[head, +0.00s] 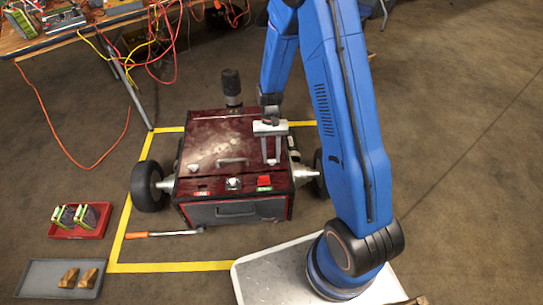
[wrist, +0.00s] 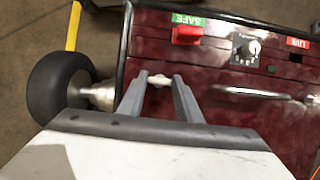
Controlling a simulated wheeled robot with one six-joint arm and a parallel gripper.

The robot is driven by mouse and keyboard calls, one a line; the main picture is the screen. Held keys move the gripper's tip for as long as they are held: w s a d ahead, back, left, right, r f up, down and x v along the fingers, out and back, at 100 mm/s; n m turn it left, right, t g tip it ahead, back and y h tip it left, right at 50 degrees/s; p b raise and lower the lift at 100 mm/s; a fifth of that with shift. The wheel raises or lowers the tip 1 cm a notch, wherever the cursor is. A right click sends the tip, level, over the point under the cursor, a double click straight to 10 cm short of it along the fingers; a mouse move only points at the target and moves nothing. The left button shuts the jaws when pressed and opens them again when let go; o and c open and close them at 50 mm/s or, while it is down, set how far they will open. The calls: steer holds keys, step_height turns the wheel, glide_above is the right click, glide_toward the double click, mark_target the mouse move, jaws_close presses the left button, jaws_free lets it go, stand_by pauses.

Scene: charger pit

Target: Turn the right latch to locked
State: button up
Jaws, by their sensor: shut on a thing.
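The right latch (wrist: 158,80) is a small pale piece on the dark red lid of the wheeled machine (head: 215,133). My gripper (head: 271,162) reaches down over the lid's front right part. In the wrist view my gripper (wrist: 160,82) has its two grey fingers on either side of the latch, shut on it. The fingers hide part of the latch, and its exact angle is hard to tell. In the head view the latch is hidden by the fingers. A similar pale left latch (head: 194,167) sits at the lid's front left.
A lid handle (head: 232,161) lies between the latches. A red switch (head: 264,181) by a green SAFE label and a dial (head: 233,183) are on the front edge. A red tray (head: 78,232), grey tray (head: 38,281) and orange-handled bar (head: 160,234) lie on the floor.

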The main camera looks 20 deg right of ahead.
steer(key=o, duration=1)
steer(key=shift+o, duration=0.2)
steer(key=shift+r, duration=0.1)
steer(key=v, duration=1.7)
steer(key=shift+w, duration=0.25)
